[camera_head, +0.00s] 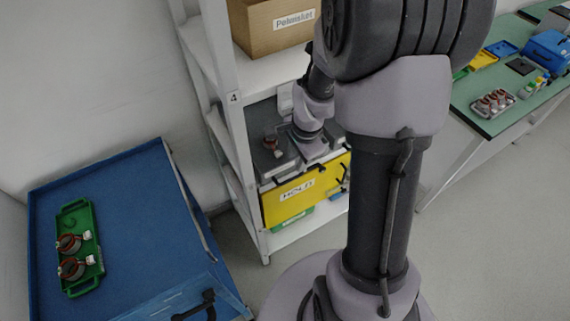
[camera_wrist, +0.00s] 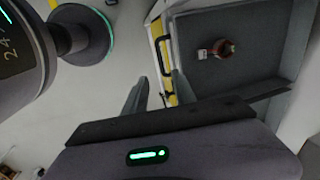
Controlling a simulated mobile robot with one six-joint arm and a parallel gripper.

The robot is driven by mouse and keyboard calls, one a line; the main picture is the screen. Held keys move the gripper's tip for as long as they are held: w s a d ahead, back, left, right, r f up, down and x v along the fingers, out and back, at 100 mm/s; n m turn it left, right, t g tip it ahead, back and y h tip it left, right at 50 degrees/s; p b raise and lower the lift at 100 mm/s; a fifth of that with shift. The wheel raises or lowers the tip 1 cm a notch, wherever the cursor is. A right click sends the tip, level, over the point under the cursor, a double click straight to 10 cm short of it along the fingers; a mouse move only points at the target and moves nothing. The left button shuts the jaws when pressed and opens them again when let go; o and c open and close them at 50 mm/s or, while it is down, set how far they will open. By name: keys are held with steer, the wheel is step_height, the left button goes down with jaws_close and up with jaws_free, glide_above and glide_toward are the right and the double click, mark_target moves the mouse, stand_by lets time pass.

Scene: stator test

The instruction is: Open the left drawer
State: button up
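A yellow front labelled HOLD (camera_head: 297,190) faces out from the shelf, with a dark handle (camera_head: 322,168) near its top edge. Behind the front is a grey tray-like space (camera_head: 268,112) holding a copper-coloured stator (camera_head: 272,144); the stator also shows in the wrist view (camera_wrist: 222,48). I cannot tell how far any drawer is pulled out. My gripper (camera_wrist: 160,88) is open, its two fingers apart at the yellow front. A black handle (camera_wrist: 165,55) lies just beyond the fingertips in the picture; contact with it is not visible. My arm hides the front's right part in the head view.
A cardboard box (camera_head: 270,28) sits on the shelf above. A blue cart (camera_head: 130,200) with a green tray (camera_head: 78,285) of stators stands at left. A green-topped table (camera_head: 500,122) with parts is at right. The floor (camera_head: 450,240) before the shelf looks clear.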

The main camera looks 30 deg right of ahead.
mark_target(291, 178)
steer(key=f+b, duration=0.1)
steer(key=f, duration=0.2)
steer(key=w+f+b, duration=0.1)
steer(key=f, duration=0.3)
steer(key=w+f+b, duration=0.1)
steer(key=f, duration=0.3)
steer(key=shift+a+f, duration=0.1)
steer(key=shift+f, duration=0.05)
steer(key=shift+c, duration=0.3)
jaws_close()
stand_by(0.5)
